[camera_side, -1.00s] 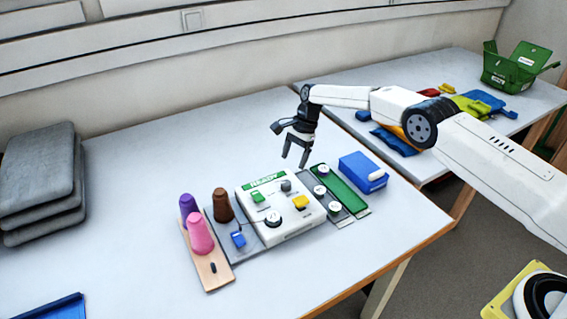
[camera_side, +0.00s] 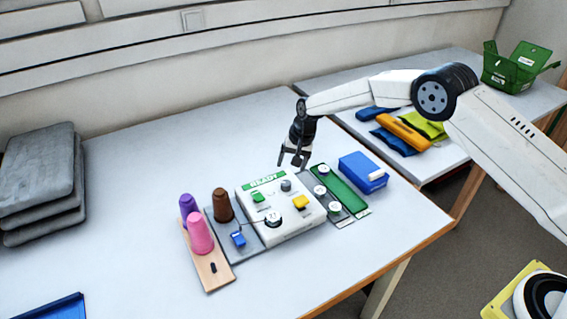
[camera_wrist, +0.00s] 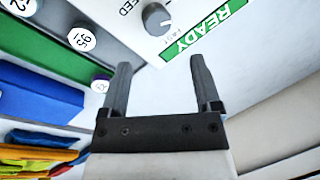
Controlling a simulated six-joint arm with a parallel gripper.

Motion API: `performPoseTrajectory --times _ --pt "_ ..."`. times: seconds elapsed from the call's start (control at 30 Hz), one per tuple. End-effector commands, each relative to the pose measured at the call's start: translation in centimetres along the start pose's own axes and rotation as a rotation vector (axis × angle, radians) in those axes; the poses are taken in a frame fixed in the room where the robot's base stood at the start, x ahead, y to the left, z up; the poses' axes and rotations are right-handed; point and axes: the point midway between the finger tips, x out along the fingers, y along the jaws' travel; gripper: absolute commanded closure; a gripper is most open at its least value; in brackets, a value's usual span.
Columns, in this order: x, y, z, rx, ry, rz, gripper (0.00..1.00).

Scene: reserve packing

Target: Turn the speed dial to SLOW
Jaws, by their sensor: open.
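The speed dial (camera_wrist: 157,18) is a round grey knob on a white panel, at the top of the wrist view. The word FAST is printed beside it, next to the green READY strip (camera_wrist: 205,30). In the side view the dial (camera_side: 286,185) sits near the back of the white control box (camera_side: 290,225). I cannot tell its setting for sure. My gripper (camera_side: 294,160) is open and empty, above and just behind the dial, apart from it. Both fingers of my gripper (camera_wrist: 160,66) show in the wrist view, with the dial beyond their tips.
The box also carries a green button (camera_side: 258,197), a yellow one (camera_side: 301,202) and a larger front knob (camera_side: 273,219). Pink (camera_side: 200,235), purple and brown cones stand left. A green strip (camera_side: 340,190) with round labelled pieces and a blue box (camera_side: 361,171) lie right.

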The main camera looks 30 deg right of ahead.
Motion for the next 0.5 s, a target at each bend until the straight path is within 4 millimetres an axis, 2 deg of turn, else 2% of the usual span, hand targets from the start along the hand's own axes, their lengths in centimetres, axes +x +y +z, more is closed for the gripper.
performPoseTrajectory --times 0.3,0.5 --pt "-0.7 0.3 2.2 -0.535 0.168 0.026 0.19" --pt "-1.1 0.4 3.3 -0.760 0.234 0.048 0.19"
